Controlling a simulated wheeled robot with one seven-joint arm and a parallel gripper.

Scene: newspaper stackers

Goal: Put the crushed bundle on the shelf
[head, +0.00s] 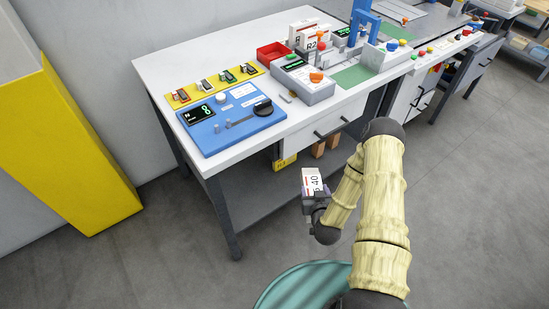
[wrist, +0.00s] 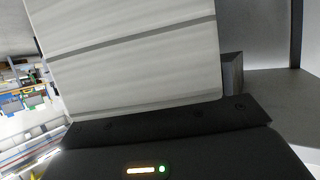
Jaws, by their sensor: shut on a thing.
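My gripper (head: 314,200) is shut on a pale bundle (head: 312,180), whose white top label has a red mark and what looks like "40". It is held in the air in front of the bench. In the wrist view the bundle (wrist: 130,60) fills much of the picture, pale and layered with darker bands across it. I cannot tell from these views whether it is crushed. The grey lower shelf (head: 255,195) runs under the white bench, behind and left of my gripper. A yellow tag (head: 285,162) and brown blocks (head: 318,150) are on or above that shelf, partly hidden.
The white bench top (head: 165,65) carries a blue control panel (head: 230,115), a yellow strip with several small devices (head: 215,83), a red tray (head: 272,53) and a grey box (head: 304,82). A dark bench leg (head: 226,220) stands at the near corner. A teal round object (head: 290,285) is below.

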